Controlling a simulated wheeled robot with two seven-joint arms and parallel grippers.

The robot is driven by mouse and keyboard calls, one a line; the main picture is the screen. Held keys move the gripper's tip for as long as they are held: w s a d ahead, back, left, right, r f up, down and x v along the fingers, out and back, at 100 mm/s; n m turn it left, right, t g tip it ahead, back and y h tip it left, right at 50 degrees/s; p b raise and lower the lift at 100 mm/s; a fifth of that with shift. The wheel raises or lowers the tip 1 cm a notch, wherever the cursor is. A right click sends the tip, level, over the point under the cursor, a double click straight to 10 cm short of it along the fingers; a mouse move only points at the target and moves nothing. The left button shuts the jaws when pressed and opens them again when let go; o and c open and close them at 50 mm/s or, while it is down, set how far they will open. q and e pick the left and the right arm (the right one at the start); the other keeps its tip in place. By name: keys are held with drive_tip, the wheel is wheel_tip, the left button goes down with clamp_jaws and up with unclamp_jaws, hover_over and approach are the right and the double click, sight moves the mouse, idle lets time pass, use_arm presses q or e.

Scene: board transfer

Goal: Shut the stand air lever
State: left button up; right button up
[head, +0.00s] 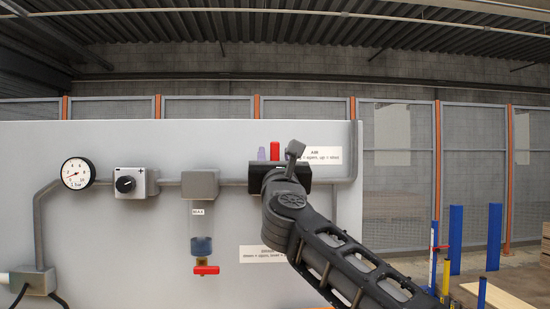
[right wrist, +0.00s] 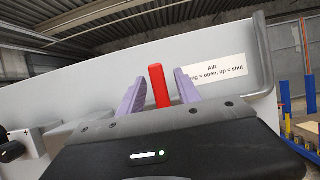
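The red air lever (head: 275,151) stands upright above the pipe on the grey panel. It also shows upright in the right wrist view (right wrist: 159,86). Beside it, the label (right wrist: 213,69) reads in part "AIR", "open, up = shut". My right gripper (right wrist: 158,92) is open, with one pale purple finger on each side of the lever and a visible gap on both sides. In the head view my right wrist hides the valve body and the lever's base. My left gripper is not in view.
Left along the pipe are a pressure gauge (head: 77,173), a black-knobbed regulator (head: 130,183) and a grey filter block (head: 200,184). A red drain handle (head: 206,270) hangs below the filter bowl. Blue posts (head: 494,237) stand at the right, clear of the panel.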

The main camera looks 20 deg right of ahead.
drive_tip(key=b+v, duration=0.2)
drive_tip(key=v, duration=0.5)
idle(0.3)
